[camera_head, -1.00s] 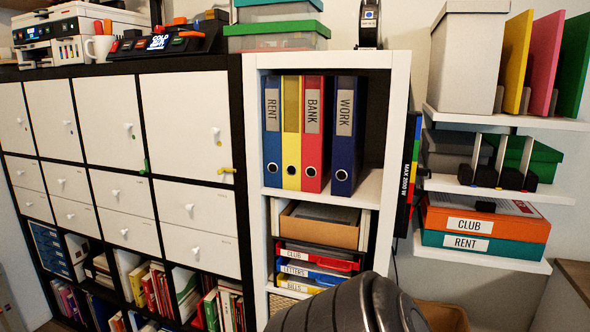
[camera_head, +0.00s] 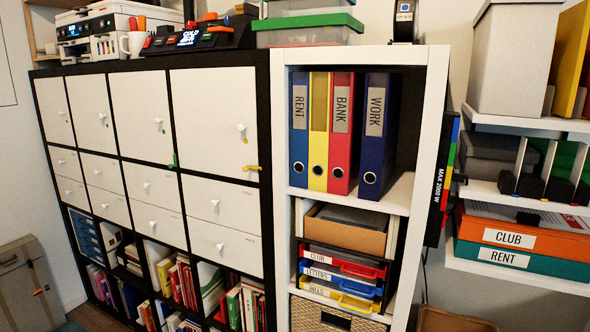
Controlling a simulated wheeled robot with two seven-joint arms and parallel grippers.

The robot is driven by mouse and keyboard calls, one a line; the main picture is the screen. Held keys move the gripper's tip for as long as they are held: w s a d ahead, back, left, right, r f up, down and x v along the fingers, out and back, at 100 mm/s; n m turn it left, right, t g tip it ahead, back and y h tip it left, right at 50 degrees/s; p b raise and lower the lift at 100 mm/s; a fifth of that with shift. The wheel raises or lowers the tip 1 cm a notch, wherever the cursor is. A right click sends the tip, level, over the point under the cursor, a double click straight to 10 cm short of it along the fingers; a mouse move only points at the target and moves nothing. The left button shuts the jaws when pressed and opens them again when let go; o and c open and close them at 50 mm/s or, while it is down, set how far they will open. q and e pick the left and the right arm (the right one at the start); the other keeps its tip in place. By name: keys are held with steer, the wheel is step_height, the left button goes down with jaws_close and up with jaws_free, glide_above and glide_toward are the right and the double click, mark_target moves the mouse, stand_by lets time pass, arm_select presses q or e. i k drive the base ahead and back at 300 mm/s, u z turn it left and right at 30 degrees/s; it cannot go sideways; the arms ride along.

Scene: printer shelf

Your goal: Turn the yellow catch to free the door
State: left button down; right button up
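The yellow catch (camera_head: 252,168) sits at the lower right corner of the rightmost white cabinet door (camera_head: 213,120) in the head view. It lies roughly horizontal, its end near the dark frame at the right. That door is shut and has a white knob (camera_head: 242,129) toward its right side. A green catch (camera_head: 173,160) stands upright at the lower right of the door to its left. Neither gripper shows in the head view.
A white shelf unit (camera_head: 437,110) with binders and drawers stands to the right of the cabinet. A printer (camera_head: 105,28), a mug and a tool station (camera_head: 200,38) stand on top. Wall shelves (camera_head: 520,122) are at the right. Books fill the lower cubbies.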

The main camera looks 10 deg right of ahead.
mark_target(245, 168)
steer(key=i, duration=1.15)
steer(key=z, duration=0.45)
